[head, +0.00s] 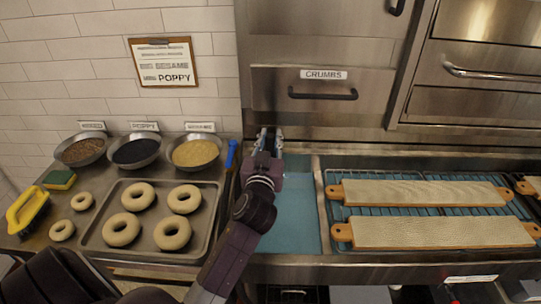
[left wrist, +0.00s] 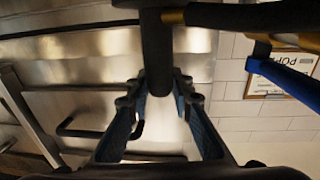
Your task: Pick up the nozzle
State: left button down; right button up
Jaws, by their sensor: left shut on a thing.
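The nozzle shows in the left wrist view as a dark cylinder (left wrist: 157,52) that reaches in between my fingers, with a brassy part beside its top. My left gripper (left wrist: 160,88) has one finger on each side of it and is shut on it. In the head view my left gripper (head: 268,136) is over the blue-floored basin, in front of the steel drawer front. The nozzle is mostly hidden there by the gripper. My right gripper is in neither view.
A tray (head: 212,222) of bagels and bowls of seeds (head: 195,152) stand at left. A blue handle (head: 231,153) is close to my left gripper. Boards on racks (head: 425,192) lie at right. The "CRUMBS" drawer (head: 323,92) is behind. The blue basin (head: 298,220) is bare.

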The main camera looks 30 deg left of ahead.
pick_arm(q)
notch_tip(320, 180, up, 20)
jog(key=p, duration=0.2)
dwell(0.8)
